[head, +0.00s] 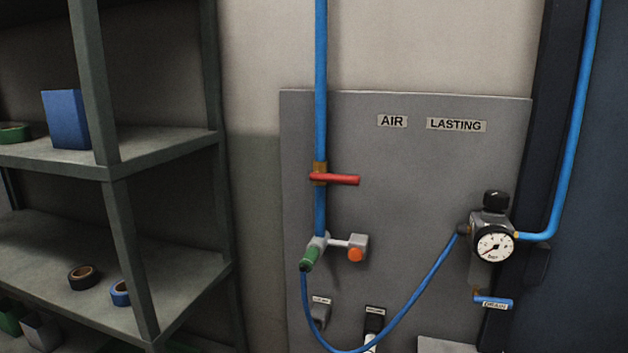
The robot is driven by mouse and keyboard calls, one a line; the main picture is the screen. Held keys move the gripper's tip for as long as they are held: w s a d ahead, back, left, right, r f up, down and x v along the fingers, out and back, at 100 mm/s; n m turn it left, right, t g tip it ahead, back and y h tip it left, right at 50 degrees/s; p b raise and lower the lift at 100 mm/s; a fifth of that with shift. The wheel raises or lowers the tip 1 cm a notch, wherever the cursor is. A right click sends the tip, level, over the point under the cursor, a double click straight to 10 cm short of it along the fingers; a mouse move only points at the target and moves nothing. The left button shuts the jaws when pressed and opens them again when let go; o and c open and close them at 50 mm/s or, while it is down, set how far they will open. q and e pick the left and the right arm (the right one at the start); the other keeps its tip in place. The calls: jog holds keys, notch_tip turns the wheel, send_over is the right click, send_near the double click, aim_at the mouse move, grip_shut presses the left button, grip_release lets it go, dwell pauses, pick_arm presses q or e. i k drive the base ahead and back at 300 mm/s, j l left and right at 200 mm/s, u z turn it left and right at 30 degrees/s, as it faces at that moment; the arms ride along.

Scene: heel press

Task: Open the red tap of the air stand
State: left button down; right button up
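The red tap (337,180) sits on a brass valve body on the vertical blue pipe (321,80), in front of the grey panel (420,200). Its lever points right, roughly level and across the pipe. Below it the pipe ends in a grey fitting with a green coupling (311,257) and a side arm with an orange button (355,255). Neither of my grippers is in the head view.
A dark shelf rack (120,240) with a blue box (66,119) and tape rolls stands on the left. A pressure gauge (494,246) is at the right, with a blue "DRAIN" lever (493,302) below. A blue hose (420,290) hangs between coupling and regulator. Space around the red lever looks clear.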

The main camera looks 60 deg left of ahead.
aim_at(335, 179)
jog(key=u, duration=1.8)
